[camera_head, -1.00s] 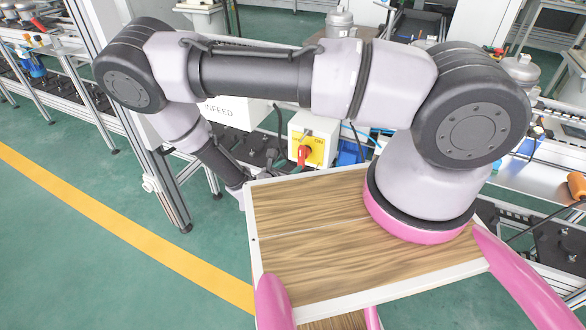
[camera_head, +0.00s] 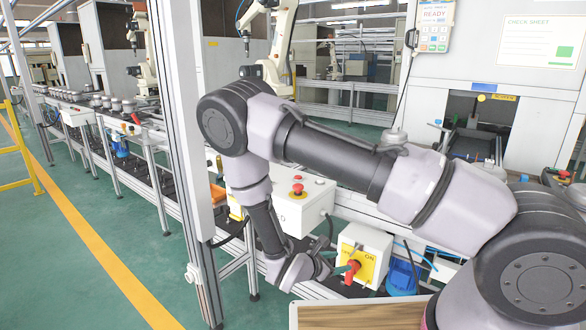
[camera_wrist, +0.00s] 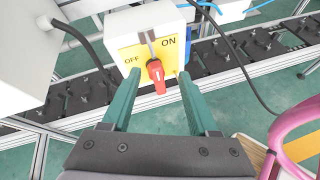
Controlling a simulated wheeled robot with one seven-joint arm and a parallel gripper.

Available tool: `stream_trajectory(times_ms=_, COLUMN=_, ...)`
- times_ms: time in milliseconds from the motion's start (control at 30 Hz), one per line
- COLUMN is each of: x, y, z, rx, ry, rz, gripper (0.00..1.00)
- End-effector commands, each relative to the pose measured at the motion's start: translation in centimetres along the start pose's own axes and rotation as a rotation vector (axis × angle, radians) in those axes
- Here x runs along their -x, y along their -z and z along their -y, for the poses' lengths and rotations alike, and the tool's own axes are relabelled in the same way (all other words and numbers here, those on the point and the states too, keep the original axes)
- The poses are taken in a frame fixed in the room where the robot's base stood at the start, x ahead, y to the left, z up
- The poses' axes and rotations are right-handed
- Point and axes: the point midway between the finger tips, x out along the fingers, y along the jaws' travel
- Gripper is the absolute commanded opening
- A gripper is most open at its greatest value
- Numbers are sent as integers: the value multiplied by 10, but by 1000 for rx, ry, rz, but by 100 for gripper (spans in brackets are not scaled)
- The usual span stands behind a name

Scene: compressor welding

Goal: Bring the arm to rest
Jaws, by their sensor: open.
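My gripper (camera_wrist: 158,100) is open in the wrist view, its two green fingers apart with nothing held between them. Beyond the fingertips is a white and yellow switch box (camera_wrist: 152,38) marked OFF and ON. Its red rotary handle (camera_wrist: 156,76) shows between the fingers, and I cannot tell whether they touch it. In the head view my gripper (camera_head: 335,268) points right toward the same switch box (camera_head: 362,250), close to its red handle (camera_head: 353,270). My arm is bent, reaching down from a raised elbow.
A white box (camera_head: 300,205) with a red button stands behind my forearm. A metal post (camera_head: 187,150) rises close to the left of my arm. A conveyor line (camera_head: 140,140) runs along the back left. Green floor (camera_head: 60,270) is clear at left.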

Motion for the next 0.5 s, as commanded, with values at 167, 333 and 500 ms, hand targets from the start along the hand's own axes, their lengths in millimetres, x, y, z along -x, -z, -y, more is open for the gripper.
stream_trajectory(times_ms=167, x=17, y=-72, z=-15, rx=-312, ry=198, rz=-39, gripper=60)
stream_trajectory(times_ms=333, x=33, y=-136, z=-16, rx=-589, ry=378, rz=-81, gripper=60)
stream_trajectory(times_ms=500, x=50, y=-197, z=-11, rx=-864, ry=548, rz=-132, gripper=60)
